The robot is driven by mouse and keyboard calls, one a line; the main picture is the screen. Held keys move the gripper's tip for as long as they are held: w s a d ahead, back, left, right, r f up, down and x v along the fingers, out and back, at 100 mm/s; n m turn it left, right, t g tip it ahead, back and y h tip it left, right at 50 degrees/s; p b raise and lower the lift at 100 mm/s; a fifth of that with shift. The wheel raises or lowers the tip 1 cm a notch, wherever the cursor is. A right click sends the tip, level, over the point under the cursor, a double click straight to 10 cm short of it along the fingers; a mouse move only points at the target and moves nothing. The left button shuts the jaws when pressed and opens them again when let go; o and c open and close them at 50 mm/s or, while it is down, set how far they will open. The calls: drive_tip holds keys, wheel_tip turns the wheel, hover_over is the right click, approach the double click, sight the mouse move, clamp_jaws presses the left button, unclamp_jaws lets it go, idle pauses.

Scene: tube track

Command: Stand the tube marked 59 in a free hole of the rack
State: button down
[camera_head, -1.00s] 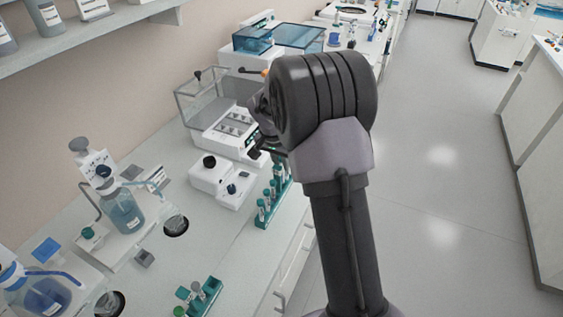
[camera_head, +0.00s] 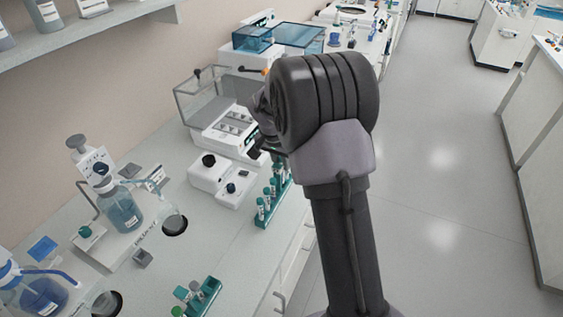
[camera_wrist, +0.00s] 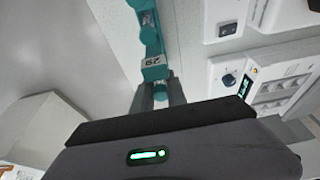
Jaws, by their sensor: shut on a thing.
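In the wrist view my gripper (camera_wrist: 160,92) is shut on a tube (camera_wrist: 160,88), of which only a small part shows between the fingers. A pale label (camera_wrist: 152,61) with dark digits, turned over in the picture and perhaps 59, lies just beyond the fingertips. A teal rack (camera_wrist: 146,32) runs from there to the top edge. In the head view a teal rack (camera_head: 262,221) holding several tubes stands near the bench's front edge, below my gripper. My arm hides part of this rack and most of my gripper. I cannot tell which holes are free.
A second teal rack (camera_head: 212,287) with several tubes stands nearer, at the bottom. A white device with black knobs (camera_head: 222,178) sits left of the far rack. A blue-liquid bottle (camera_head: 122,212) and a clear-walled balance (camera_head: 205,95) stand behind. Bare bench lies between the racks.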

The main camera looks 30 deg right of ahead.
drive_tip(key=shift+f+b, duration=0.45)
drive_tip(key=shift+f, duration=0.05)
drive_tip(key=shift+r+p, duration=0.65)
drive_tip(key=shift+r, duration=0.45)
drive_tip(key=c, duration=1.3)
unclamp_jaws()
drive_tip(key=shift+f, duration=0.1)
drive_tip(key=shift+o, duration=0.2)
drive_tip(key=p+v, duration=0.4)
drive_tip(key=v, duration=1.3)
drive_tip(key=shift+s+a, duration=0.1)
